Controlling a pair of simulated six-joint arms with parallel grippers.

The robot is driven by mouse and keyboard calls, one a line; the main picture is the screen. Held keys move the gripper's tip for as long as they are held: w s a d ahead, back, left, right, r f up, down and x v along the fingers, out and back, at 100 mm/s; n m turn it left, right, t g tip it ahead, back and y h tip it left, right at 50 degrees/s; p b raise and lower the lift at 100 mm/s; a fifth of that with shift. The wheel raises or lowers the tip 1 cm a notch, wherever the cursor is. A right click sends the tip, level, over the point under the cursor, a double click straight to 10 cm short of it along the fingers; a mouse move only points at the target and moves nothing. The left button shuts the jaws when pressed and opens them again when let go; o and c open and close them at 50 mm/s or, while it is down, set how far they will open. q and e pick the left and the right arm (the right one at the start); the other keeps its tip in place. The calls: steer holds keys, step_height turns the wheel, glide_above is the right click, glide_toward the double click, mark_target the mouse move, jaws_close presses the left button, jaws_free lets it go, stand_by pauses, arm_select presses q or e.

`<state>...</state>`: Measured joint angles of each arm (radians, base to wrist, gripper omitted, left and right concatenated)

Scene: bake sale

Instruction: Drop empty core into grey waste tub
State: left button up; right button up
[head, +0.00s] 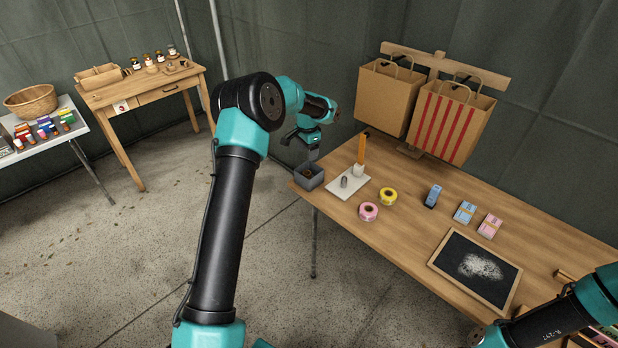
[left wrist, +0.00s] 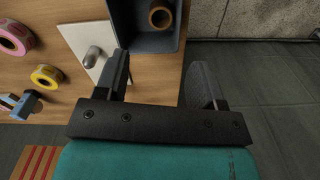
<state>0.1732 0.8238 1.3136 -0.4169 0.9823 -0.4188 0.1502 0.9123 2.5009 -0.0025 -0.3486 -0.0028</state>
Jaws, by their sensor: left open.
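The grey waste tub (head: 318,183) stands at the left end of the wooden table; its wall also shows at the top of the left wrist view (left wrist: 180,45). The brown empty core (left wrist: 160,16) lies inside the tub, with its round opening facing up. The core also shows in the head view (head: 308,173). My left gripper (head: 311,154) is above the tub in the head view. In the left wrist view, its two fingers (left wrist: 160,68) are spread with nothing between them. My right arm enters at the lower right of the head view, and its gripper is out of view.
Pink (head: 368,212) and yellow (head: 388,197) rolls lie nearby. A chalkboard (head: 450,277) lies at the right.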

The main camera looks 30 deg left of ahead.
arm_select(q)
step_height(320, 180, up, 12)
steer(key=shift+f, duration=0.15)
stand_by(0.8)
steer(key=s+d+f+n+h, duration=0.1)
steer(key=s+d+f, duration=0.35)
steer(key=f, duration=0.45)
steer(key=s+d+f+n+h, duration=0.1)
steer(key=s+d+f+n, duration=0.15)
steer(key=s+f, duration=0.45)
steer(key=s+d+f+h, duration=0.1)
steer(key=s+d+f, duration=0.35)
steer(key=f, duration=0.55)
steer(key=s+d+f+n, duration=0.1)
steer(key=s+d+f, duration=0.1)
steer(key=s, duration=0.4)
steer(key=s+d+f+n, duration=0.1)
steer(key=s+d+f, duration=0.1)
steer(key=s+d, duration=0.2)
steer(key=s+d+f+n, duration=0.1)
steer(key=s+d+f, duration=0.2)
steer(key=s, duration=0.7)
steer(key=shift+s+d+n+t+h, duration=0.25)
steer(key=shift+d+n+t+h, duration=0.1)
steer(key=shift+d+t+h, duration=0.05)
